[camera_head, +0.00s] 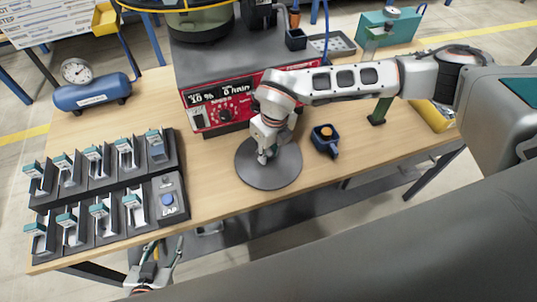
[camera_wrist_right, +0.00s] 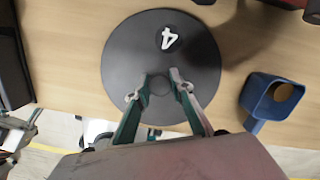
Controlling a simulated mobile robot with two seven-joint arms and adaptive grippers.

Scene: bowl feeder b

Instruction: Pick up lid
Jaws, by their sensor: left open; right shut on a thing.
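The lid (camera_head: 284,174) is a flat dark grey disc, level at the table's front edge. I cannot tell whether it touches the table top. In the right wrist view the lid (camera_wrist_right: 125,50) shows a white number 4 and a small knob (camera_wrist_right: 159,84) at its middle. My right gripper (camera_head: 265,156) points down over the lid's centre. In the right wrist view its fingers (camera_wrist_right: 160,76) are shut on the knob. My left gripper (camera_head: 160,250) is open and empty, low in front of the table's front edge.
A blue box-like thing with an orange part (camera_head: 326,135) stands just right of the lid. A red control box (camera_head: 225,110) is behind it. Black racks with teal-topped pieces (camera_head: 108,210) and a blue button (camera_head: 168,199) fill the left. A blue tank with gauge (camera_head: 93,92) stands behind them.

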